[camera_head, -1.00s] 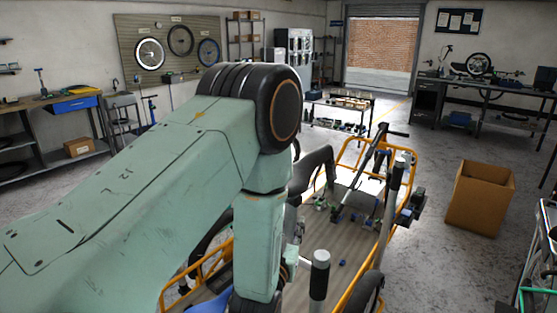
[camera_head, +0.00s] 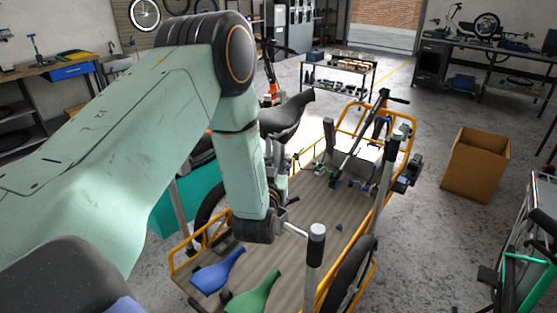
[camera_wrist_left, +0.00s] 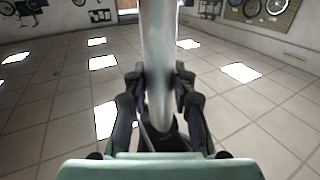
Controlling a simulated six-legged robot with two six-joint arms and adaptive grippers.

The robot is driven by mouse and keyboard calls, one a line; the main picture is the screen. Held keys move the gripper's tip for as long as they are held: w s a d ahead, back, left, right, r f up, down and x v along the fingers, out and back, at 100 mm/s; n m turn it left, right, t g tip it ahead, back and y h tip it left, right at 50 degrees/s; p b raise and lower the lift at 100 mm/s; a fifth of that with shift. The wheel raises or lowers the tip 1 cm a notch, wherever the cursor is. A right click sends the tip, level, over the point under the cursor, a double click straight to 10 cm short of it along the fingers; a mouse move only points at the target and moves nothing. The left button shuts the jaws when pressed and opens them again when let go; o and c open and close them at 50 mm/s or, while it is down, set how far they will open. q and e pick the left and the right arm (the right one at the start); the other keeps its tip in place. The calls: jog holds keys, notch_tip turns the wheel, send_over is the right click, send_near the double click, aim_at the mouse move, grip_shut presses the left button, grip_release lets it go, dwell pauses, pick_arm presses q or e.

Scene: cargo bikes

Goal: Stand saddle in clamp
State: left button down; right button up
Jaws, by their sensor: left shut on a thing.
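A black saddle (camera_head: 283,118) shows in the head view just right of my left arm, its nose pointing up and right. My left gripper (camera_head: 279,182) is below it, partly hidden by my wrist. In the left wrist view my left gripper (camera_wrist_left: 160,100) is shut on an upright pale metal tube (camera_wrist_left: 159,50), which looks like the saddle's post. A dark part shows at the tube's lower end. I cannot pick out the clamp for certain; a dark device (camera_head: 407,175) sits at the cargo bike's right side. My right gripper is out of view.
A cargo bike with a wooden deck (camera_head: 300,235) and orange rails fills the middle. A blue saddle (camera_head: 217,271) and a green saddle (camera_head: 255,297) lie on its deck. A white-topped post (camera_head: 316,240) stands close to my wrist. A cardboard box (camera_head: 476,165) is at right.

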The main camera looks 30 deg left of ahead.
pick_arm(q)
jog(key=shift+a+f+b, duration=0.1)
jog(key=shift+f+b, duration=0.65)
jog(key=shift+f, duration=0.25)
jog(key=shift+f+b, duration=0.75)
jog(key=shift+f, duration=0.15)
jog(key=shift+f+b, duration=3.3)
jog(key=shift+f, duration=0.95)
dwell(0.4)
jog(key=c, duration=1)
grip_release()
jog(key=shift+s, duration=0.1)
jog(key=shift+f, duration=0.15)
